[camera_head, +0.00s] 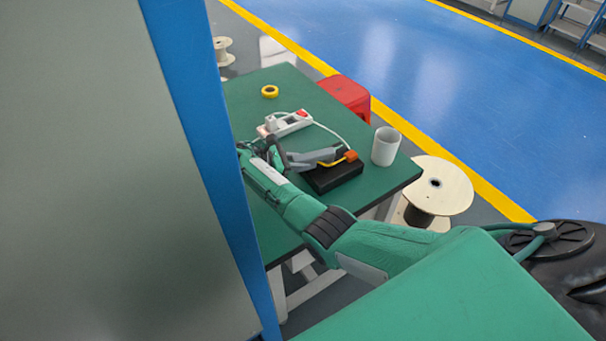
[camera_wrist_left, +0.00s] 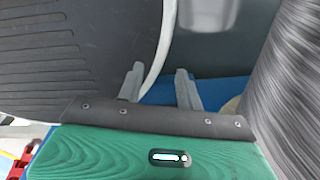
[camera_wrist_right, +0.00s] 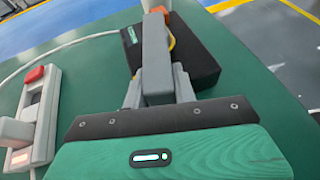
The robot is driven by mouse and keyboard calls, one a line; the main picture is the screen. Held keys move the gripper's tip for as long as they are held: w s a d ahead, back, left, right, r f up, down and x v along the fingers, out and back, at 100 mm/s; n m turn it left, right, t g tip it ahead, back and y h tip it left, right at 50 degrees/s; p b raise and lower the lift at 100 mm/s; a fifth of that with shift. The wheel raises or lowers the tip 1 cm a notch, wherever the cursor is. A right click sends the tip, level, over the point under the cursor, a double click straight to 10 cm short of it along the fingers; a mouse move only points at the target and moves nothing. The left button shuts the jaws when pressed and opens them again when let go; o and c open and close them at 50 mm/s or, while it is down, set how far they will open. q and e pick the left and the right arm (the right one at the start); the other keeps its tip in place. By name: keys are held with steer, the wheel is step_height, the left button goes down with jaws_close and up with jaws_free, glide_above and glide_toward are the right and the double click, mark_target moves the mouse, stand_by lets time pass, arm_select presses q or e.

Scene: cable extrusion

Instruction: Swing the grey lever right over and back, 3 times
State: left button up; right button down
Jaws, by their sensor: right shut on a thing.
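The grey lever (camera_wrist_right: 155,60) stands out from a black box (camera_wrist_right: 197,52) and has an orange part (camera_wrist_right: 158,12) at its far end. In the head view the lever (camera_head: 318,156) lies over the black box (camera_head: 334,178) on the green table. My right gripper (camera_wrist_right: 157,92) is shut on the grey lever, one finger on each side of it. In the head view my right gripper (camera_head: 285,158) is partly hidden by its own arm. My left gripper (camera_wrist_left: 160,88) has its two fingers apart with nothing between them; it is not visible in the head view.
A white power strip (camera_head: 286,123) with a red switch lies behind the box. A white cup (camera_head: 386,146) and a yellow tape roll (camera_head: 269,91) stand on the green table (camera_head: 262,222). A red stool (camera_head: 345,97) and a cable spool (camera_head: 440,187) are beyond it. A large grey panel (camera_head: 110,180) blocks the left.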

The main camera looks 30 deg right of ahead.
steer(key=shift+w+d+f+m+g+b, duration=0.1)
steer(key=shift+w+f+m+g+b, duration=0.15)
steer(key=shift+w+m+g+b, duration=0.55)
steer(key=b, duration=0.1)
steer(key=m+g+y+b, duration=0.1)
steer(key=b, duration=0.1)
steer(key=shift+w+d+g, duration=0.2)
steer(key=shift+w+g, duration=0.05)
steer(key=shift+g, duration=0.05)
arm_select(q)
steer(key=w+d+f+b, duration=0.1)
steer(key=w+f, duration=0.2)
steer(key=w, duration=0.4)
steer(key=shift+f+t, duration=0.25)
steer(key=shift+t, duration=0.05)
arm_select(e)
steer(key=shift+w+d+r+m+g, duration=0.15)
steer(key=shift+w+r+m+g, duration=0.1)
steer(key=shift+m+g, duration=0.15)
arm_select(q)
steer(key=shift+w, duration=0.1)
arm_select(e)
steer(key=c, duration=1.1)
jaws_free()
